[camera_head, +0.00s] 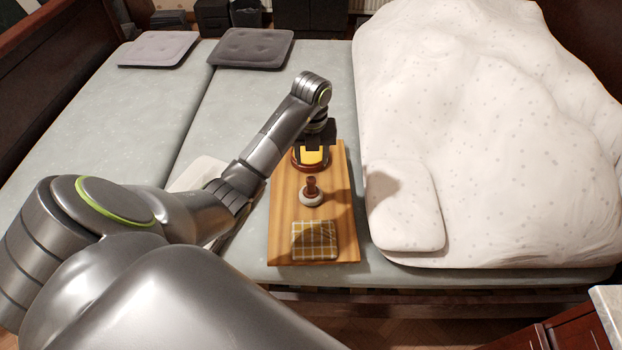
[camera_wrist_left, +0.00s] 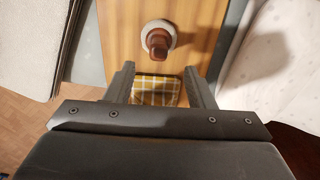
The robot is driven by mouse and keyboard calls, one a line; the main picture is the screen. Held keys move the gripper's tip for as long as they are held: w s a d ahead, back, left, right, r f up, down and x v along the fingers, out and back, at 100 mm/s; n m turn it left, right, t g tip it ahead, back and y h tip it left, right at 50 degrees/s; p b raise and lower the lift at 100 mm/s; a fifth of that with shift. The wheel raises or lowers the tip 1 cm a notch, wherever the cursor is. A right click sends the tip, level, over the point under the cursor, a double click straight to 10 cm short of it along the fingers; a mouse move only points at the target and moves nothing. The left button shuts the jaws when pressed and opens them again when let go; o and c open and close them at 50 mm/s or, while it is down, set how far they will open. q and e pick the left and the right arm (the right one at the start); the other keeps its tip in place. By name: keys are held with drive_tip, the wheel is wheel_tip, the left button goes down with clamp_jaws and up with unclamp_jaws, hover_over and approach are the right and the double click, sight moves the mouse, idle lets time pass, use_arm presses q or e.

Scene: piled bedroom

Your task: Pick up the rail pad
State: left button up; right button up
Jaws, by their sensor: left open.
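A flat mustard-and-white checked pad (camera_head: 314,240) lies at the near end of a wooden board (camera_head: 343,225) on the bed. It is the thing most like the rail pad; no label shows. My right gripper is not in view.
A brown-handled object with a pale round base (camera_head: 311,195) stands mid-board. White bedding (camera_head: 480,110) rises right of the board, with a white cushion (camera_head: 405,215) close beside it. Grey cushions (camera_head: 250,48) lie at the back. The left mattress is mostly clear.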

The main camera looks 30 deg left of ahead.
sight(311, 179)
use_arm(q)
drive_tip(key=shift+f+b, duration=0.45)
drive_tip(key=shift+f, duration=0.45)
drive_tip(key=shift+f+b, duration=0.35)
wheel_tip(311, 179, down, 2)
drive_tip(key=shift+f+b, duration=0.1)
drive_tip(key=shift+b, duration=0.3)
drive_tip(key=f, duration=0.4)
drive_tip(key=shift+s+d, duration=0.1)
drive_tip(key=shift+s, duration=0.25)
drive_tip(key=shift+f, duration=0.55)
clamp_jaws()
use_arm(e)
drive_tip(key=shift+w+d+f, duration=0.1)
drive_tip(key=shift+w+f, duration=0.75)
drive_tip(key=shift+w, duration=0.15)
